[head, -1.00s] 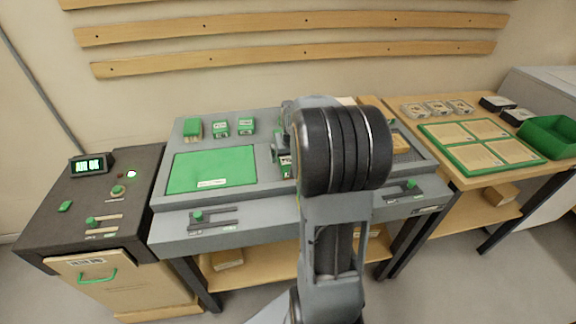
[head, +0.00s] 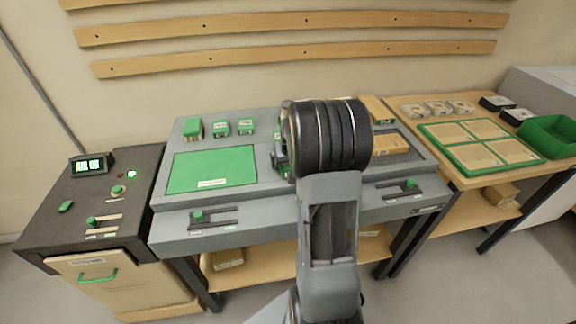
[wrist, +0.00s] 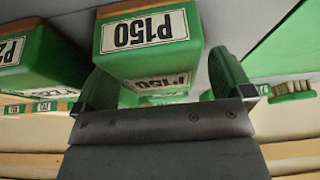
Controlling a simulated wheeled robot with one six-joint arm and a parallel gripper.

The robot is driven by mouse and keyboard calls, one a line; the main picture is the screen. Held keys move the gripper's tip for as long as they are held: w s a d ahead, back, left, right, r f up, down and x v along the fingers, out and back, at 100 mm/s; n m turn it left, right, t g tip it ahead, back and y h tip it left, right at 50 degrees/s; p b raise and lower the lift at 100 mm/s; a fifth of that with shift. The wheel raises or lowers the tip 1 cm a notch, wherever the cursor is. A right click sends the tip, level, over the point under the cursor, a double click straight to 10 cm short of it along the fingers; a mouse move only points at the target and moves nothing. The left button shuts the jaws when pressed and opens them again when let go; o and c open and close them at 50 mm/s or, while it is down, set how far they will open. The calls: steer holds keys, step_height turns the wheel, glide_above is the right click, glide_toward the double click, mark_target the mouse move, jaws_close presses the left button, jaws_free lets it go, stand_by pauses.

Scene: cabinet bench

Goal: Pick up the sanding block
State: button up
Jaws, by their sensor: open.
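A green sanding block with a white P150 label (wrist: 148,35) fills the upper middle of the wrist view, its lettering upside down. My gripper (wrist: 164,82) is open, with one finger at each side of the block's lower part in that view. I cannot tell whether either finger touches it. A second green block (wrist: 35,60), its label partly cut off, stands to the left. In the head view my gripper (head: 281,160) is low over the bench, right of the green mat, and my arm hides much of it.
The grey bench holds a green mat (head: 212,168), a green-topped brush (head: 193,128) and small green labelled blocks (head: 221,127) at the back. A cardboard-coloured box (head: 388,145) lies at right. A side table holds a green-framed tray (head: 450,157) and a green bin (head: 549,137).

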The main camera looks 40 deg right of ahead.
steer(key=shift+f, duration=0.2)
steer(key=shift+c, duration=0.3)
steer(key=c, duration=1)
steer(key=shift+r+p, duration=0.3)
steer(key=shift+r, duration=0.15)
step_height(320, 180, up, 3)
steer(key=shift+f, duration=0.2)
steer(key=s+r, duration=0.2)
steer(key=r, duration=0.1)
steer(key=s+r, duration=0.2)
steer(key=shift+a+r+b, duration=0.1)
steer(key=shift+a+b, duration=0.2)
steer(key=shift+a, duration=0.1)
steer(key=s+r, duration=0.1)
steer(key=s, duration=0.2)
steer(key=s+a+r, duration=0.1)
steer(key=s+r, duration=0.1)
steer(key=s, duration=0.1)
steer(key=s+a+r+b, duration=0.1)
steer(key=s, duration=0.2)
steer(key=shift+s+r, duration=0.35)
steer(key=shift+r, duration=0.05)
